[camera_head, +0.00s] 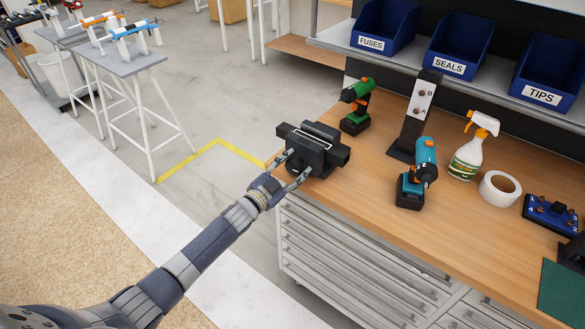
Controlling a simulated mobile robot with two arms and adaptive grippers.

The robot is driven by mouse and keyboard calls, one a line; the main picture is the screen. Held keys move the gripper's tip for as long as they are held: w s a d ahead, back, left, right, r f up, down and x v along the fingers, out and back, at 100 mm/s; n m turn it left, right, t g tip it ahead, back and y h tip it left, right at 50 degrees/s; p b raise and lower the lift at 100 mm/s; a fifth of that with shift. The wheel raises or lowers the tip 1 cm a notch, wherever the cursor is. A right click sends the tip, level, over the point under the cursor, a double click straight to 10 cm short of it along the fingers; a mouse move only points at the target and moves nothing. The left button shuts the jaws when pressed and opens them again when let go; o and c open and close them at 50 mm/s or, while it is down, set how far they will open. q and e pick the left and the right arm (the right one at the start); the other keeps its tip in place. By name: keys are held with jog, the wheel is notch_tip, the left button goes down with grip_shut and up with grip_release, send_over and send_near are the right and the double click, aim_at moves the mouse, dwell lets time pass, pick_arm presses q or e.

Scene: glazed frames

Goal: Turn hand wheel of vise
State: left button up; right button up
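The black vise (325,152) is at the left front corner of the wooden workbench. My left gripper (295,169) reaches up to its near side from the lower left. Its two fingers are spread apart, with the tips close to the vise's front face. I cannot tell whether they touch it. The hand wheel does not show clearly; the gripper covers part of the vise's front. My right gripper is not in view.
Behind the vise stands a green drill (357,108). To the right are a black post (415,115), a teal drill (418,175), a spray bottle (467,158) and a tape roll (499,189). Blue bins (460,45) line the shelf. Drawers (350,260) are below the workbench (375,215).

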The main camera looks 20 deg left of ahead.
pick_arm(q)
jog(key=shift+o, duration=0.5)
jog(key=shift+w+f, duration=0.15)
jog(key=shift+s+a, duration=0.15)
jog(key=shift+s, duration=0.35)
jog(key=v, duration=1.1)
